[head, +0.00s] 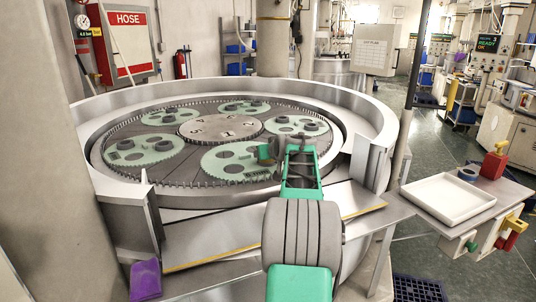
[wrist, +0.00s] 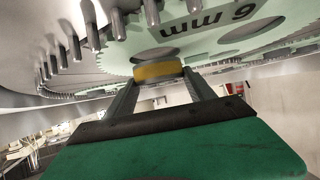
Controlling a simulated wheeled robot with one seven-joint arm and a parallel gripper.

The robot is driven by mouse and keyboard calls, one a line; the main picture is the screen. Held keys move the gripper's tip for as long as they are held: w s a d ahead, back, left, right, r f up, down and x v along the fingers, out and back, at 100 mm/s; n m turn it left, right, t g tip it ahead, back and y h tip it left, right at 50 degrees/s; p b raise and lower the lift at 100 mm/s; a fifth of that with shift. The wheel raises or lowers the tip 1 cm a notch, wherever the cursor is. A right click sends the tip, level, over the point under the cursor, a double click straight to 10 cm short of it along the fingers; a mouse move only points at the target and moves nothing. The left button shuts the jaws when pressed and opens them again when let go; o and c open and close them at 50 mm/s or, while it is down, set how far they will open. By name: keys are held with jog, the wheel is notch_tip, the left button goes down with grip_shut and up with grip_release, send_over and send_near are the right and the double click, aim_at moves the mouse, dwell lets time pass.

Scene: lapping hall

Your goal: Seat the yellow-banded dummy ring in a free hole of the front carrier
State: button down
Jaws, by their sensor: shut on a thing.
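The front carrier (head: 228,158) is a pale green toothed disc on the grey lapping plate, with open round holes; it also shows in the wrist view (wrist: 215,45), where its "6 mm" marking appears upside down. My gripper (head: 270,153) reaches over the carrier's right side. In the wrist view my gripper (wrist: 160,85) is shut on the yellow-banded dummy ring (wrist: 158,72), whose band shows between the fingertips. The ring is close to the carrier's surface. I cannot tell whether it touches the carrier or lines up with a hole. My arm hides part of the carrier.
Other carriers (head: 144,150) hold dark rings. Metal pins stand around the plate, inside a raised steel rim (head: 95,135). A steel ledge (head: 215,235) fronts the machine, with a purple cloth (head: 145,280) at left. A side table holds a white tray (head: 425,207) and a red block (head: 493,165).

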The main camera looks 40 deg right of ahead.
jog(key=shift+f+b, duration=0.65)
jog(key=shift+f, duration=0.05)
jog(key=c, duration=0.6)
grip_release()
jog(key=shift+c, duration=0.2)
jog(key=o, duration=0.4)
jog(key=shift+f, duration=0.25)
jog(key=b+v, duration=0.2)
jog(key=v, duration=0.6)
